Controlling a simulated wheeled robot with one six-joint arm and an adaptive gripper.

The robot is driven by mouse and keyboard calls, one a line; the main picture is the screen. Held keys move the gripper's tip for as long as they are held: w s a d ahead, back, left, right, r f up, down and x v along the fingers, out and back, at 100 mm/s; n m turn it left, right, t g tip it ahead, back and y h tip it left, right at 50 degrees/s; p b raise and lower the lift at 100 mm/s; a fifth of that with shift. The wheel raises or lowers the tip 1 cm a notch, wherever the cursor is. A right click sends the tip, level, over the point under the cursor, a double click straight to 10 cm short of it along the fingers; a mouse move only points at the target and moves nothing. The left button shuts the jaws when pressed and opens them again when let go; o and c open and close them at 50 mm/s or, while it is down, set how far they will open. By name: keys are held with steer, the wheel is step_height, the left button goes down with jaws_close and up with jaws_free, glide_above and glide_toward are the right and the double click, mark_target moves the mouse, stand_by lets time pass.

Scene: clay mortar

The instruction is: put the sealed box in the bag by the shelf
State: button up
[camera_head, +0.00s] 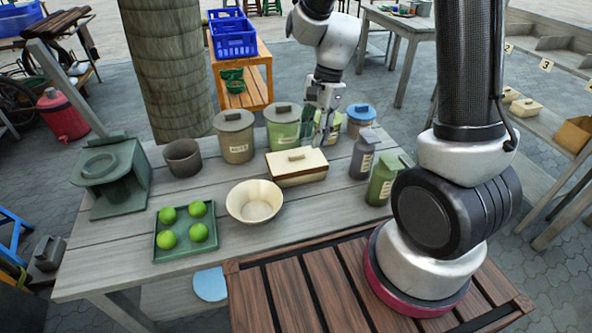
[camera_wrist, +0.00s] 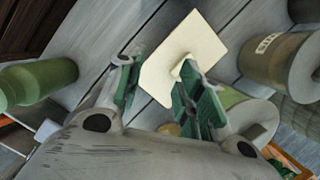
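A cream box with a flat lid and a small handle (camera_head: 297,166) sits closed on the grey table, and I take it to be the sealed box. My gripper (camera_head: 319,122) hangs above and behind it, close to the canisters. In the wrist view the gripper (camera_wrist: 158,68) is open, its green-padded fingers apart with nothing held. The cream lid (camera_wrist: 185,55) shows beyond the fingertips, with its handle near the right finger. I cannot clearly make out a bag; a brown open-topped container (camera_head: 575,134) stands at the right edge by the labelled shelf (camera_head: 560,45).
Lidded canisters (camera_head: 235,138) stand behind the box, and dark and green bottles (camera_head: 383,180) stand to its right. A cream bowl (camera_head: 254,201) is at its front left. A green tray (camera_head: 183,250) holds several green fruits. Bare table (camera_head: 120,255) shows at the front left.

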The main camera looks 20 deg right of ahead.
mark_target(297, 154)
steer(key=w+a+f+m, duration=0.1)
steer(key=f+m, duration=0.1)
steer(key=w+a+f+m, duration=0.1)
steer(key=f, duration=0.1)
steer(key=w+a+f+m+t, duration=0.1)
steer(key=f+m, duration=0.1)
steer(key=f, duration=0.1)
steer(key=shift+m, duration=0.3)
jaws_close()
